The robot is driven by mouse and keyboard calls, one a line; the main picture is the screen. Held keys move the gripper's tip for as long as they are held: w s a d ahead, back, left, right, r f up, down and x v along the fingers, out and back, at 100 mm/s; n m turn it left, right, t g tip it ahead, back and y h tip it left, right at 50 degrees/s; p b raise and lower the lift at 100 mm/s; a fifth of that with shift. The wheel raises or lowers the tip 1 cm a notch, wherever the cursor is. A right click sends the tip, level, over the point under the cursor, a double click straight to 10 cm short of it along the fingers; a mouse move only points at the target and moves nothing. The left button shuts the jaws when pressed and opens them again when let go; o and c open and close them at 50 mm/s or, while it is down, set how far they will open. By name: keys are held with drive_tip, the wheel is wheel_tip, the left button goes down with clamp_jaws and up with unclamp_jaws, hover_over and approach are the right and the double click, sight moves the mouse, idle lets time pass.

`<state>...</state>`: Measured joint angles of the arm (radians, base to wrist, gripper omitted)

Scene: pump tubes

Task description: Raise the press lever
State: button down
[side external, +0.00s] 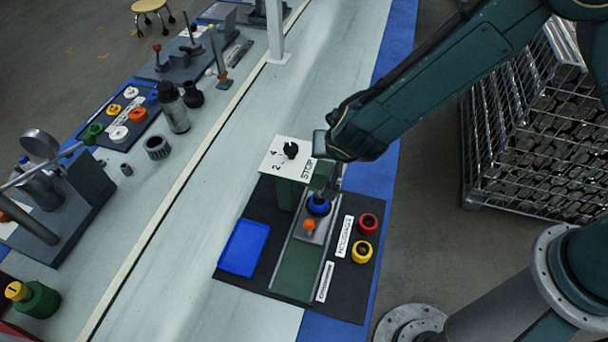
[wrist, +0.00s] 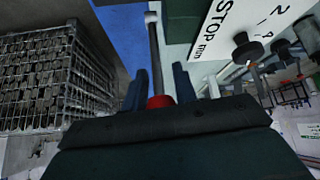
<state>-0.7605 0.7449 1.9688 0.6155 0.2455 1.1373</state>
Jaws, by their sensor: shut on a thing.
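The press lever shows in the wrist view as a dark rod (wrist: 153,45) ending in a red knob (wrist: 160,101). My gripper (wrist: 160,86) has one finger on each side of the knob end and is shut on it. In the side external view my gripper (side external: 334,182) is above the press, beside the white STOP panel (side external: 270,160). The lever is mostly hidden there behind my gripper. Below it, a blue ring (side external: 318,206) and an orange piece (side external: 309,225) sit on a grey carriage on the green track (side external: 297,270).
A blue tray (side external: 243,247) lies left of the track on the black mat (side external: 262,205). A red ring (side external: 368,223) and a yellow ring (side external: 362,251) are right of it. A wire cage (side external: 530,130) stands at the right. The bench strip left of the mat is clear.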

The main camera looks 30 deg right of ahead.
drive_tip(key=c, duration=1.1)
unclamp_jaws()
drive_tip(key=shift+c, duration=0.2)
drive_tip(key=shift+s+a, duration=0.1)
drive_tip(key=v, duration=1.3)
drive_tip(key=shift+s+r, duration=0.15)
drive_tip(key=shift+r, duration=0.2)
